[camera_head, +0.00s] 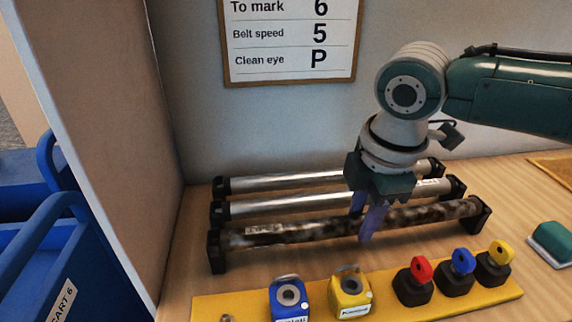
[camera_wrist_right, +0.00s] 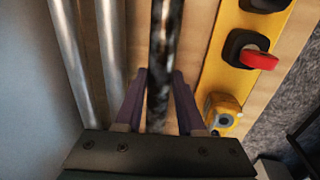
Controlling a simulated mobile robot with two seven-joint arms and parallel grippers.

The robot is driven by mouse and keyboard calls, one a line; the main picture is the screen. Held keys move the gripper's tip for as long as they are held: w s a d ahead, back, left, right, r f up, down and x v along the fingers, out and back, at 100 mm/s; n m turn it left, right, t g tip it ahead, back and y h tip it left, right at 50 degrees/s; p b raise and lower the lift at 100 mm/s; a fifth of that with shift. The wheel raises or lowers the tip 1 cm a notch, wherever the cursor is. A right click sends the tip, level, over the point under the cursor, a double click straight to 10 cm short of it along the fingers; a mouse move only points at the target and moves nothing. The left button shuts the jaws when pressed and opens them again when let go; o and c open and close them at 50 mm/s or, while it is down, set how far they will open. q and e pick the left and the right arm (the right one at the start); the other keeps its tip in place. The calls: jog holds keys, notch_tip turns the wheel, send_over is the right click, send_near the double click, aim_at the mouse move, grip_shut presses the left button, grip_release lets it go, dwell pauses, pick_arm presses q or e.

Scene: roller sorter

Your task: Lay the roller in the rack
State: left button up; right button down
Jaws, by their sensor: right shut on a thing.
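The rack is pairs of black end holders on the wooden table; one front holder (camera_head: 217,252) shows at the left. The front roller (camera_head: 300,232) is mottled dark brown and grey with a pale label near its left end. It lies level between the front holders; I cannot tell whether its ends are fully seated. My right gripper (camera_head: 364,223) comes down from above and is shut on this roller near its middle. In the right wrist view, its purple fingers (camera_wrist_right: 160,80) are either side of the dark roller (camera_wrist_right: 162,50). My left gripper is not in view.
Two clean silver rollers, the middle one (camera_head: 290,206) and the back one (camera_head: 285,182), lie behind. In front, a yellow panel (camera_head: 385,306) carries key switches and coloured knobs. A wall with a sign (camera_head: 290,40) stands behind. Blue carts (camera_head: 50,240) are left, beyond a partition.

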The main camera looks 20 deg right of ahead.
jog(key=shift+f, duration=0.1)
dwell(0.5)
jog(key=shift+c, duration=2.2)
grip_release()
jog(key=shift+f, duration=0.1)
